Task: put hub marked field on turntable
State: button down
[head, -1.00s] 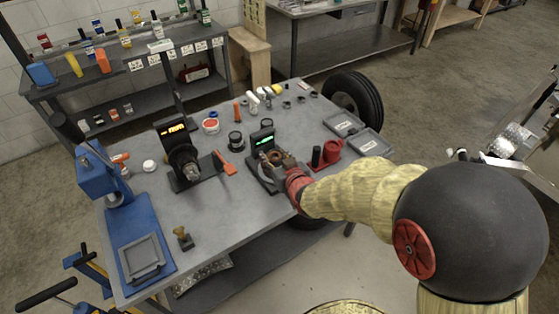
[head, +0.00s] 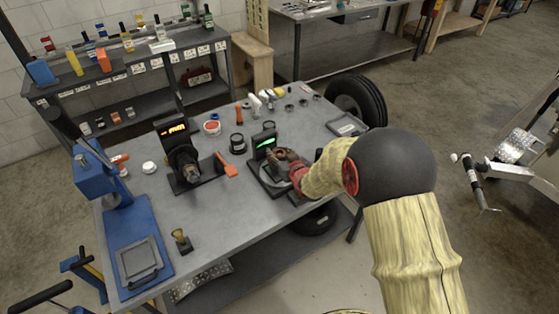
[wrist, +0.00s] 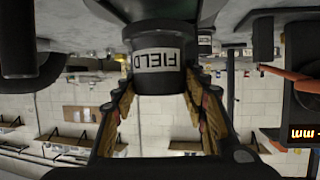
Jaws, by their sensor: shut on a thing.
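The hub marked FIELD (wrist: 157,66) is a dark cylinder with a white label. It shows in the wrist view, which is upside down. My gripper (wrist: 160,88) is shut on it, one finger on each side. In the head view my gripper (head: 291,165) is over the turntable (head: 262,183), beside its green-lit display (head: 264,144). The gripper largely hides the hub there. In the wrist view a dark surface meets or nearly meets the hub's far end; I cannot tell whether they touch.
Another dark cylinder (head: 237,144) stands behind the turntable. An orange-handled tool (head: 227,166) and a machine with an orange display (head: 183,166) are to its left. A blue press (head: 130,215) stands at the table's left end. The table's front middle is largely clear.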

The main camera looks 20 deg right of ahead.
jog(key=shift+f, duration=1.1)
jog(key=shift+f+b, duration=0.1)
jog(key=shift+b, duration=0.25)
jog(key=shift+f, duration=0.15)
jog(key=c, duration=1)
grip_release()
jog(key=shift+s, duration=0.1)
